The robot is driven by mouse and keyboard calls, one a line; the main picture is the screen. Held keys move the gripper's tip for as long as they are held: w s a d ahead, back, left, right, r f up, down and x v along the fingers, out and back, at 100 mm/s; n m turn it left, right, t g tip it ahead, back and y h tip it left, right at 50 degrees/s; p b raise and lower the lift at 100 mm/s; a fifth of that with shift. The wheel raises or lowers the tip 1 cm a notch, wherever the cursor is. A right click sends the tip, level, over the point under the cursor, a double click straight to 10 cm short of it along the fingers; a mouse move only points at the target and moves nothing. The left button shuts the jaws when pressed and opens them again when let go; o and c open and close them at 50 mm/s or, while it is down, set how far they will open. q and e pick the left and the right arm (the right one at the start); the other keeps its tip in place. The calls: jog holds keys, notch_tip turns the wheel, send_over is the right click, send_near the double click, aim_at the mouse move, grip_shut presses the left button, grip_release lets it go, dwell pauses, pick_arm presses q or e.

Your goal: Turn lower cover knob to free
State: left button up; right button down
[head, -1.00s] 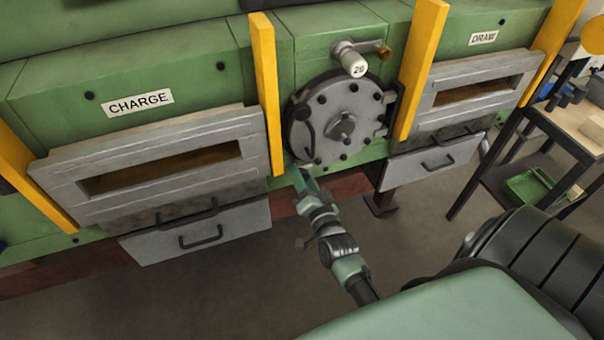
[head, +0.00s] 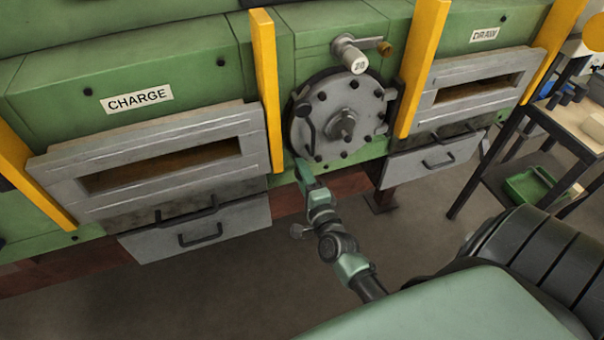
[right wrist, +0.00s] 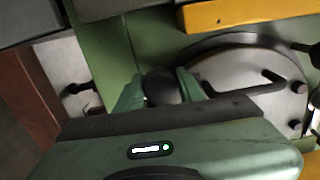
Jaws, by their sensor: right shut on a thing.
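The round grey cover (head: 345,116) sits on the green furnace front between two yellow posts, with bolts around its rim and a hub in the middle. My right gripper (head: 300,168) is at the cover's lower left edge. In the right wrist view, a dark rounded knob (right wrist: 161,86) lies between its two green fingers, beside the cover's rim, and the gripper is shut on it. In the head view the gripper mostly hides this knob. Its turn position cannot be told. My left gripper is not in view.
A white-capped handle (head: 356,60) sticks out above the cover. The CHARGE door (head: 150,143) with its drawer is at left, the DRAW door (head: 462,118) at right. A bench (head: 562,128) stands far right. The floor below is clear.

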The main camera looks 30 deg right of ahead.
jog(key=shift+m, duration=0.3)
dwell(0.4)
jog(key=c, duration=0.9)
grip_release()
jog(key=b+v, duration=0.1)
jog(key=v, duration=0.7)
jog(key=shift+d+b, duration=0.1)
jog(key=shift+b, duration=0.25)
